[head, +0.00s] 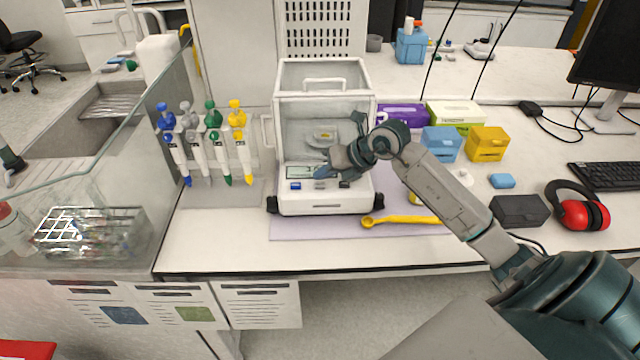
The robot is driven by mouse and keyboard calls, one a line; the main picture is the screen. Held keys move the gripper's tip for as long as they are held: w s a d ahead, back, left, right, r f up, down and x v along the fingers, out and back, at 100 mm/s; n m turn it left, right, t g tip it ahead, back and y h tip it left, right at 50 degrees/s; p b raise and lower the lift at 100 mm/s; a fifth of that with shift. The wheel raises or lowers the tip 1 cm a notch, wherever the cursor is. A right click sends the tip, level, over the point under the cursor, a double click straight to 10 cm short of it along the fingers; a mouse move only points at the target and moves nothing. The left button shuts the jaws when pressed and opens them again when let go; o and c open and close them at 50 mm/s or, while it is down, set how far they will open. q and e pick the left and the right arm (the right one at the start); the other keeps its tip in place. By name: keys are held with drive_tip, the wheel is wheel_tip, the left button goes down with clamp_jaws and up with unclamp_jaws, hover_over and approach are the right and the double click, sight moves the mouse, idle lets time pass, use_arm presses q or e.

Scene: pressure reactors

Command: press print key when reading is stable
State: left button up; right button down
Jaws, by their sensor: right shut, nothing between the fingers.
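An analytical balance (327,207) with a clear draft shield (323,77) stands on the bench in the middle of the head view. Its small display (299,171) sits on the front panel; the reading is too small to make out. Below the display are a blue key (295,186) and a dark key (344,184), with a pale one between them; I cannot read their labels. A small round item (325,136) is on the pan inside the shield. My right gripper (321,173) is shut and empty, fingertips just above the keys; contact is unclear. My left gripper is out of view.
A pipette stand (222,195) with several coloured pipettes is left of the balance. A yellow spoon (395,220) lies at its front right. Blue (441,145) and yellow (487,145) boxes, a black box (519,211) and red earmuffs (584,213) are to the right.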

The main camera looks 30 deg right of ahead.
sight(324, 186)
drive_tip(key=shift+f, duration=0.15)
idle(0.8)
drive_tip(key=shift+f+b, duration=0.3)
drive_tip(key=shift+b, duration=0.15)
drive_tip(key=shift+f+b, duration=0.35)
drive_tip(key=shift+f, duration=0.05)
idle(0.4)
drive_tip(key=shift+r, duration=0.15)
drive_tip(key=shift+r+p, duration=0.5)
drive_tip(key=shift+r, duration=0.2)
drive_tip(key=shift+r, duration=0.1)
drive_tip(key=shift+r+p, duration=1.5)
drive_tip(key=shift+r, duration=0.95)
